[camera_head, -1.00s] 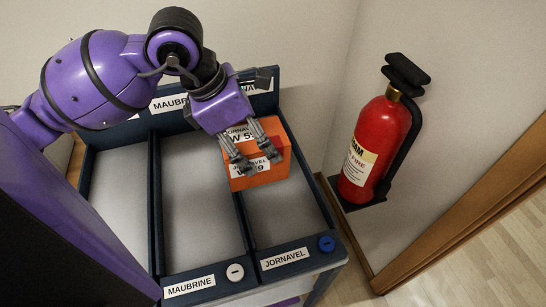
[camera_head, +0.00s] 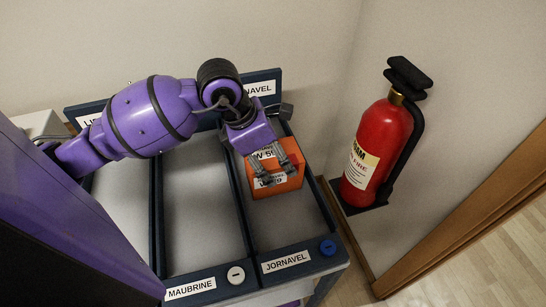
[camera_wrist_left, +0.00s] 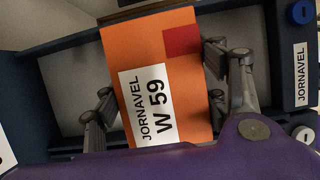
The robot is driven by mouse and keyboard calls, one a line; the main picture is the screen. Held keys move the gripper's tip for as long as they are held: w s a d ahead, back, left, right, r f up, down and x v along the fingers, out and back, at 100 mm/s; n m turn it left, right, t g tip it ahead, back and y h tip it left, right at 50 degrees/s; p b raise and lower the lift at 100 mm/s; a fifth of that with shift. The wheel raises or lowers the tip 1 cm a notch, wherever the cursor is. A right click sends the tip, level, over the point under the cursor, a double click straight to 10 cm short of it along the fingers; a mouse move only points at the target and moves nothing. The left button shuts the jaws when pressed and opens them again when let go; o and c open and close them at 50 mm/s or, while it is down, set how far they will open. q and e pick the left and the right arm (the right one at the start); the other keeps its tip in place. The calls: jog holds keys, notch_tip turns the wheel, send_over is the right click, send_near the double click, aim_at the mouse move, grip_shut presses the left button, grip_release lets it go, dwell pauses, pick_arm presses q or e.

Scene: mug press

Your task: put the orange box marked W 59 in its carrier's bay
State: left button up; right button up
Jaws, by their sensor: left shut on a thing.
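The orange box (camera_head: 291,185) carries white labels; in the wrist view its label reads JORNAVEL W 59 (camera_wrist_left: 185,80). My left gripper (camera_head: 276,175) is shut on the box, with fingers on both sides of it. The box is at the far half of the right-hand bay, the JORNAVEL bay (camera_head: 285,229), whose front and back plates read JORNAVEL. I cannot tell whether its underside touches the bay floor. My right gripper is not in view.
The MAUBRINE bay (camera_head: 200,235) to the left looks empty. Dark dividers separate the bays. A blue round button (camera_head: 327,247) and a white one (camera_head: 235,275) sit on the front rail. A red fire extinguisher (camera_head: 378,155) hangs on the wall at right.

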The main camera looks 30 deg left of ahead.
pick_arm(q)
jog(key=shift+f, duration=0.1)
jog(key=o, duration=1.4)
jog(key=shift+o, duration=0.2)
jog(key=v, duration=1.2)
